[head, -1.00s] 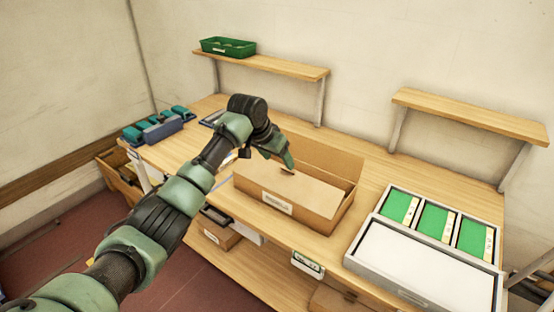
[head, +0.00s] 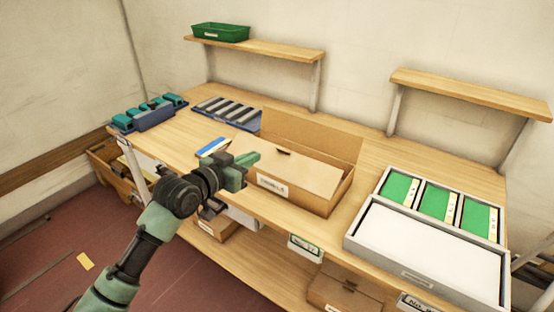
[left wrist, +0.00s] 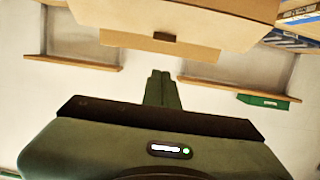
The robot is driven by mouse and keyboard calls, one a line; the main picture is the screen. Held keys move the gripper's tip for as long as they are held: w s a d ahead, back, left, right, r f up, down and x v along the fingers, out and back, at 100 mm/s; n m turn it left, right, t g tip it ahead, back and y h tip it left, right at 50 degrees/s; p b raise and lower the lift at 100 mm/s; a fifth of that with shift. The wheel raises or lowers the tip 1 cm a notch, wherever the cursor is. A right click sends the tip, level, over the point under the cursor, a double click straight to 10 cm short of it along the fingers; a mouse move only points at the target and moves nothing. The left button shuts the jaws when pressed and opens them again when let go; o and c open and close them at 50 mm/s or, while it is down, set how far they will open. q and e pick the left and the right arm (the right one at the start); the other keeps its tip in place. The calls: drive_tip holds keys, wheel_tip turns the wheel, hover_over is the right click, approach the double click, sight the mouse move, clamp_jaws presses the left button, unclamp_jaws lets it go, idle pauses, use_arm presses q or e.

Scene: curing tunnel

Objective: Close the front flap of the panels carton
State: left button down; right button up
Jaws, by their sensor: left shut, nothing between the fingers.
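The panels carton (head: 318,204) is an open brown box on the bench, with a white label on its front wall. Its front flap (head: 300,172), with a dark notch at its free edge, is folded inward over the opening; I cannot tell if it lies fully flat. The back flap (head: 312,133) stands up. My left gripper (head: 252,158) is shut and empty, at the carton's left front corner. In the left wrist view, which is upside down, the closed fingers (left wrist: 162,88) are apart from the carton (left wrist: 170,20). My right gripper is out of view.
A grey tray (head: 420,262) with green panels stands right of the carton. A blue slotted rack (head: 228,112) and a blue holder with teal pieces (head: 150,115) are at the left. Two wall shelves hang behind; the left one holds a green bin (head: 220,33).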

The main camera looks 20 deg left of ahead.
use_arm(q)
drive_tip(key=p, duration=0.2)
hover_over(277, 168)
drive_tip(key=f, duration=0.1)
drive_tip(key=s+f, duration=0.1)
drive_tip(key=f, duration=0.1)
drive_tip(key=shift+f, duration=0.3)
drive_tip(key=shift+w+d+f, duration=0.1)
drive_tip(key=shift+w+f, duration=0.35)
drive_tip(key=shift+f, duration=0.1)
